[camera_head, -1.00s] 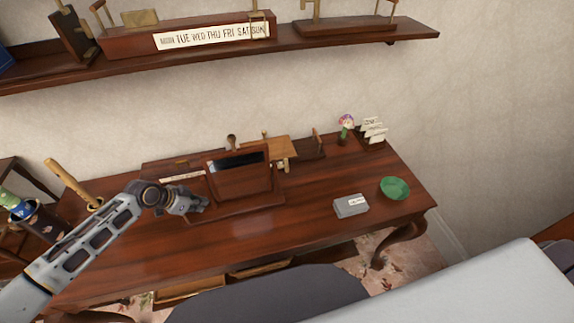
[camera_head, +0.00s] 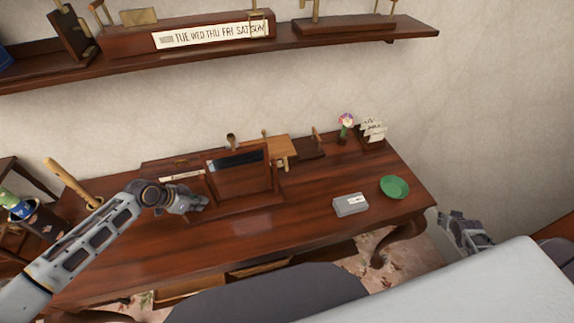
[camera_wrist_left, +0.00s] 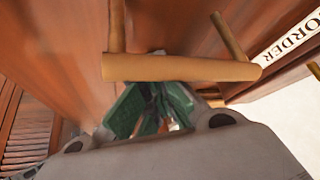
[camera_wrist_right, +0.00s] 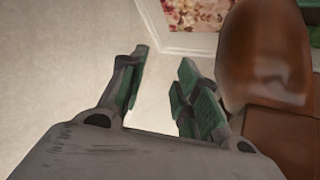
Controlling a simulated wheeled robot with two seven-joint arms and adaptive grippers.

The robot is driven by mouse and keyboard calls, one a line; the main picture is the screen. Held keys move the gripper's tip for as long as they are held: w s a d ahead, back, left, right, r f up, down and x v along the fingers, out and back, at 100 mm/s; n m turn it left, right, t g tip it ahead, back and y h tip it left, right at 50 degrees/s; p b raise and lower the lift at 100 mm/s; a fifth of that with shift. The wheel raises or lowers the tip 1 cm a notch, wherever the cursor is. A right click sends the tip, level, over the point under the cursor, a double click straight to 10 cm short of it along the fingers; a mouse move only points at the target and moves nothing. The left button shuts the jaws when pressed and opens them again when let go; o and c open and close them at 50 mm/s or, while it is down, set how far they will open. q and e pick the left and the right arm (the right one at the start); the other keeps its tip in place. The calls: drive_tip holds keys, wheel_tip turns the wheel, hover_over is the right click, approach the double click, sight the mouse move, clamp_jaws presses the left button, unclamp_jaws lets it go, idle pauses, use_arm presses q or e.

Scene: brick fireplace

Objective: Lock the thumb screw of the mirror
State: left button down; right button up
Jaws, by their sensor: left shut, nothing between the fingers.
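The mirror (camera_head: 240,183) stands tilted in a brown wooden frame on the desk, with a dark strip along its top. I cannot pick out its thumb screw for certain. My left gripper (camera_head: 200,204) is at the front left corner of the mirror's stand. In the left wrist view its green fingers (camera_wrist_left: 152,105) are shut and empty, partly hidden behind a light wooden bar (camera_wrist_left: 180,67) on posts. I cannot tell whether they touch it. My right gripper (camera_head: 470,228) is off the desk's right end; in the right wrist view its fingers (camera_wrist_right: 163,85) are apart and empty.
On the desk (camera_head: 300,228) are a grey box (camera_head: 350,205), a green bowl (camera_head: 395,187), a flower (camera_head: 346,122) and a card holder (camera_head: 372,130). A wooden shelf (camera_head: 360,38) hangs above. The desk's front middle is clear.

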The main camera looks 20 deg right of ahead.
drive_tip(key=w+d+r+n+t+h, duration=0.1)
drive_tip(key=w+r+n+t, duration=0.4)
drive_tip(key=w+r, duration=0.65)
drive_tip(key=w+a+r+n+t+y, duration=0.3)
drive_tip(key=w+a+r+n+t, duration=0.1)
drive_tip(key=w+a+n, duration=0.35)
drive_tip(key=w+a+r+n+t+y, duration=0.3)
drive_tip(key=w+a+r+n, duration=0.25)
drive_tip(key=w+a, duration=0.3)
drive_tip(key=w+a+r+n+g+y, duration=0.1)
drive_tip(key=w+a+r+n+y, duration=0.15)
drive_tip(key=a+n+y, duration=0.6)
drive_tip(key=w+a+r+n+y, duration=0.25)
drive_tip(key=a+n+y, duration=0.25)
drive_tip(key=a+n, duration=0.5)
drive_tip(key=s+a+n+g+y, duration=0.2)
drive_tip(key=s+a+n+g, duration=0.1)
drive_tip(key=a+n+g, duration=0.5)
drive_tip(key=s+a+n+g+y, duration=0.3)
drive_tip(key=s+a+n+g, duration=0.1)
drive_tip(key=a+n+g, duration=0.5)
drive_tip(key=shift+s+a+r+n, duration=0.25)
drive_tip(key=shift+a+r+n, duration=0.1)
drive_tip(key=shift+a+r, duration=0.1)
